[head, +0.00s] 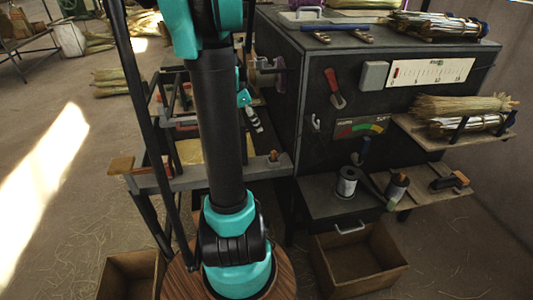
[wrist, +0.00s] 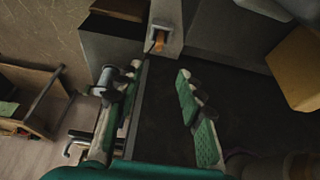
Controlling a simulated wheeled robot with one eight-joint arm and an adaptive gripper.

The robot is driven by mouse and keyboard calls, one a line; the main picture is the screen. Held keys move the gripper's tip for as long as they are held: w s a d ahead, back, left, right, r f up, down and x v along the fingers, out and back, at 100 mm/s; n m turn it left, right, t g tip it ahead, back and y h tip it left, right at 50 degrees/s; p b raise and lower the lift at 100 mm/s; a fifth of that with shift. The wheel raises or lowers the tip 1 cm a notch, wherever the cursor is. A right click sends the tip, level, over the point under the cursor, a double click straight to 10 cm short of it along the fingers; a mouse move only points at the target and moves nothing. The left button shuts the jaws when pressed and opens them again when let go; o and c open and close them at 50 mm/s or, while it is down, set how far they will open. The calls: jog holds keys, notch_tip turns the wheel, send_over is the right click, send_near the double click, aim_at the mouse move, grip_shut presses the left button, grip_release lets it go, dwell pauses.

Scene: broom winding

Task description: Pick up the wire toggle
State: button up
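My gripper (wrist: 155,110) shows in the wrist view with its two fingers spread apart, and nothing is visible between the pads. In the head view it is mostly hidden behind my arm; a finger (head: 253,118) shows just right of the arm, beside the black cabinet. I cannot say for sure which thing is the wire toggle. A small orange-brown piece (head: 273,155) stands on the end of the grey rail. A similar orange piece (wrist: 159,41) sits in a pale block beyond the fingertips in the wrist view.
The black cabinet (head: 290,85) carries a red-handled lever (head: 334,88) and a coloured gauge (head: 361,127). A wire spool (head: 347,182) stands on the low grey top. Straw bundles lie on a side shelf (head: 455,136). An open wooden box (head: 358,262) sits on the floor.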

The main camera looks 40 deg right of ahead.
send_near(273, 151)
jog(key=x, duration=0.5)
jog(key=shift+w+a, duration=0.15)
jog(key=shift+w, duration=0.05)
jog(key=shift+s+x, duration=0.1)
jog(key=shift+x, duration=1.35)
jog(key=shift+s+x, duration=0.15)
jog(key=shift+x, duration=1.25)
jog(key=shift+r, duration=0.1)
grip_shut()
